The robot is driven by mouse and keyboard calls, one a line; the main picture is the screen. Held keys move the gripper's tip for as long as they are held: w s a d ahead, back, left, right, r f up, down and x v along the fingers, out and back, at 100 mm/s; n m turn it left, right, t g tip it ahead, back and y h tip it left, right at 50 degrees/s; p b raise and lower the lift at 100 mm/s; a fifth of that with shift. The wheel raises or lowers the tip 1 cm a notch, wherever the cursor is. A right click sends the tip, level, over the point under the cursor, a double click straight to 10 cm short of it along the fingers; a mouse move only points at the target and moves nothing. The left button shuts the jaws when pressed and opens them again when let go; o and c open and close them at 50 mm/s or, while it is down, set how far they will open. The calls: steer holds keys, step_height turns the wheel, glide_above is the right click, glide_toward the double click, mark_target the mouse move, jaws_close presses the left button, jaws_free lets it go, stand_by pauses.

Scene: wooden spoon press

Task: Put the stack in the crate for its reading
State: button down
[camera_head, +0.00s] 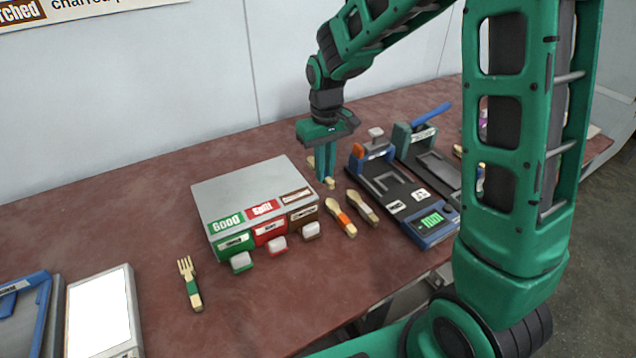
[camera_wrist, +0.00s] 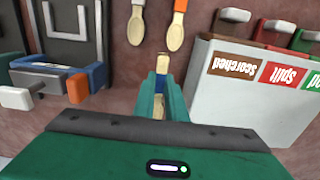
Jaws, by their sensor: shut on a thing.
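My gripper (camera_head: 325,175) is above the table, between the grey box and the black measuring device. It is shut on a light wooden piece (camera_head: 330,183) with blue on it, which also shows between my fingers in the wrist view (camera_wrist: 162,64). My fingers hide most of it, so I cannot tell how many pieces it holds. The grey crate-like box (camera_head: 240,188) has green GOOD, red SPLIT and brown SCORCHED labels, with a pull tab below each. The black device (camera_head: 388,185) has an orange knob, and its blue end has a small green display (camera_head: 431,219), too small to read surely.
A green-banded fork (camera_head: 190,283) lies front left. A blue-levered device (camera_head: 432,160) stands at the right. A white-screened panel (camera_head: 101,312) is at the left. Table front centre is clear.

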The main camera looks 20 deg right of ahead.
steer(key=shift+f, duration=2.2)
steer(key=c, duration=1.8)
jaws_free()
steer(key=shift+f, duration=0.1)
